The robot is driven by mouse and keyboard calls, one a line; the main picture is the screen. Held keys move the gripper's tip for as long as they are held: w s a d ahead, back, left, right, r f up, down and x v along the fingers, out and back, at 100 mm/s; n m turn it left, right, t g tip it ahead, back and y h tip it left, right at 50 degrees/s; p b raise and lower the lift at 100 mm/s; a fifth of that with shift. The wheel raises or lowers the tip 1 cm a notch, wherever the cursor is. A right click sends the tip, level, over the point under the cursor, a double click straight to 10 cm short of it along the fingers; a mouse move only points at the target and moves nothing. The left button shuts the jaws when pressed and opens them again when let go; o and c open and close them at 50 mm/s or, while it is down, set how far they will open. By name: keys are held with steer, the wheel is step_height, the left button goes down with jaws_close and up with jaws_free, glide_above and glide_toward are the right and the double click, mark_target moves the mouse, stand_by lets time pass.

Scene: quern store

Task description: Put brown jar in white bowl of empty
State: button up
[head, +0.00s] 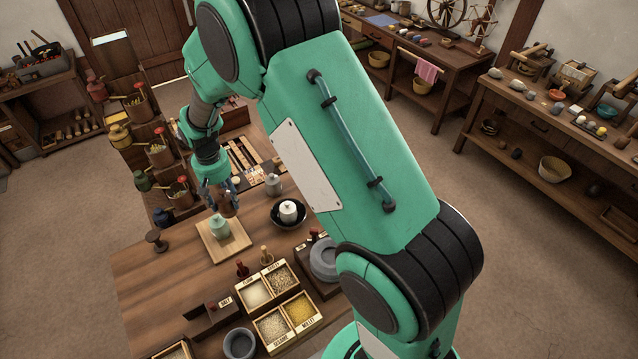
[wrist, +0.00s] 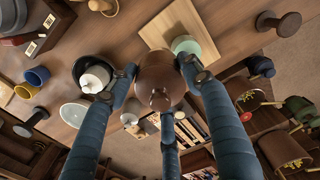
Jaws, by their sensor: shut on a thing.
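My gripper (wrist: 158,74) is shut on a brown jar (wrist: 160,85) with a knobbed lid; the fingers close around its sides. In the head view my gripper (head: 223,188) holds the brown jar (head: 229,208) above the table, beside and above a pale green jar (head: 220,231) on a square wooden board (head: 236,247). A white jar (head: 288,209) stands in a black bowl (head: 275,220) to the right. A pale, empty-looking round dish, possibly the white bowl, shows in the wrist view (wrist: 74,112); my arm seems to hide it in the head view.
A dark wooden stand (head: 156,240) is left of the board. A grey-white jar (head: 273,183) stands behind the black bowl. Compartment boxes of grain (head: 278,285) and a grey mortar (head: 239,343) are nearer. The table's left front (head: 160,290) is clear.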

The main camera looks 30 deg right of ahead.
steer(key=w+d+m+b, duration=0.15)
steer(key=d+m, duration=0.85)
steer(key=d, duration=2.8)
steer(key=shift+w+a+f, duration=0.15)
steer(key=shift+f, duration=1.1)
steer(key=shift+w+a+f, duration=0.1)
steer(key=shift+a+f, duration=0.05)
steer(key=shift+f, duration=1.1)
step_height(320, 180, down, 6)
steer(key=shift+b, duration=0.4)
steer(key=shift+f, duration=0.2)
steer(key=shift+f+b, duration=0.35)
steer(key=shift+f, duration=1.45)
steer(key=shift+f, duration=0.1)
